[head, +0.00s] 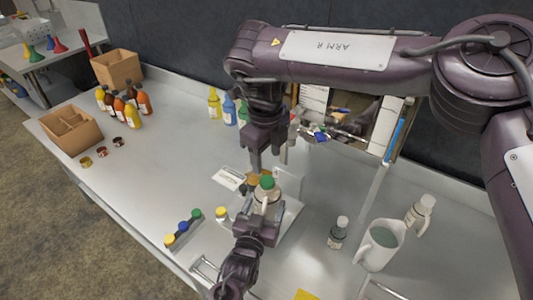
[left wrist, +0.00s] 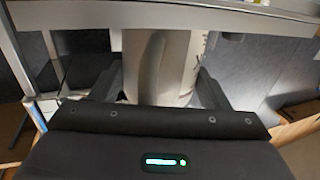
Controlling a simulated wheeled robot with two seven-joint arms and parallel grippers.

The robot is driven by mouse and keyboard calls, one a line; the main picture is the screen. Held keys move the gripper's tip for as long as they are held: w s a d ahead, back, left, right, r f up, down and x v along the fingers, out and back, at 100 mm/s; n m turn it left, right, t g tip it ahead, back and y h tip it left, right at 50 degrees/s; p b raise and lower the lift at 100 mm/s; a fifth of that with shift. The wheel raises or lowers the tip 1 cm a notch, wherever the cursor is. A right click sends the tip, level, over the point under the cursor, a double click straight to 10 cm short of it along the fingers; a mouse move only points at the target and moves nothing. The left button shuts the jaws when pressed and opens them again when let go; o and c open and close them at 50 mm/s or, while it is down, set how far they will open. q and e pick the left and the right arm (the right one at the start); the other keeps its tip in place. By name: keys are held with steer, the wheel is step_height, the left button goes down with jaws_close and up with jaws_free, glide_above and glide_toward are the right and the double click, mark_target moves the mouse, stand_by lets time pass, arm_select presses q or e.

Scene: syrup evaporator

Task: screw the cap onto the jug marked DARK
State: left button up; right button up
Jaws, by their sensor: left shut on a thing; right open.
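A small pale jug (head: 267,197) stands upright near the middle of the table, with a green cap (head: 267,182) at its top. I cannot tell whether the cap is threaded on or only resting there. My left gripper (head: 263,213) is shut on the jug from the near side. In the left wrist view the jug body (left wrist: 160,65) fills the space between the fingers; its marking is not readable. My right gripper (head: 269,160) points down, open, just above the green cap, with its fingers apart from it.
A rack holds a yellow, a blue and a green cap (head: 196,213); another yellow cap (head: 221,213) lies nearby. A white card (head: 229,178) lies left of the jug. At right stand a small bottle (head: 338,234), a pitcher (head: 381,247) and a white-capped jug (head: 420,211).

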mark_target(266, 181)
steer(key=shift+n, duration=0.4)
steer(key=shift+f, duration=0.1)
steer(key=shift+w+d+f, duration=0.1)
steer(key=shift+w+f, duration=0.05)
steer(key=shift+f, duration=1.8)
steer(key=shift+w+f, duration=0.15)
steer(key=shift+f, duration=1.8)
steer(key=shift+c, duration=0.4)
steer(key=c, duration=0.9)
steer(key=m, duration=0.4)
steer(key=shift+s, duration=0.1)
steer(key=shift+c, duration=0.2)
steer(key=m, duration=0.5)
steer(key=shift+m, duration=0.4)
